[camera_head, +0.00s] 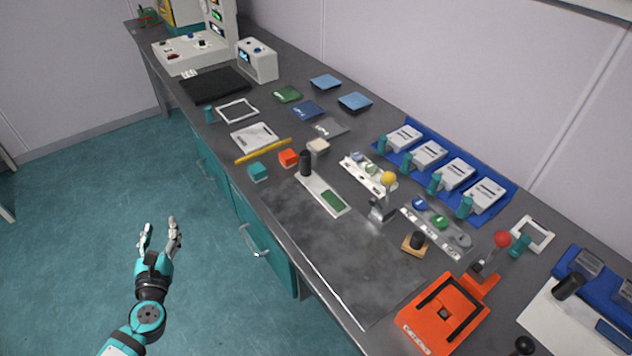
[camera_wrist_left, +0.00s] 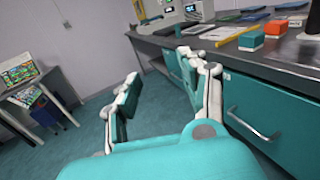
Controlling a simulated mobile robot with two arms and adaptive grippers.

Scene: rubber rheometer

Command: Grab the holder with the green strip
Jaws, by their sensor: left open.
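The holder with the green strip is a flat white plate (camera_head: 313,190) with an upright black handle at its far end and a green strip (camera_head: 333,201) at its near end. It lies on the bench, right of the orange block, in the head view. My left gripper (camera_head: 160,236) is open and empty, out over the floor to the left of the bench and well apart from the holder. In the left wrist view its two fingers (camera_wrist_left: 165,82) stand apart beside the bench front with nothing between them. My right gripper is not in view.
A teal block (camera_head: 257,172), an orange block (camera_head: 288,158) and a yellow bar (camera_head: 263,151) lie left of the holder. A metal stand with a yellow ball (camera_head: 388,179) stands to its right. Bare bench lies in front. Cabinet handles (camera_head: 255,241) stick out along the bench front.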

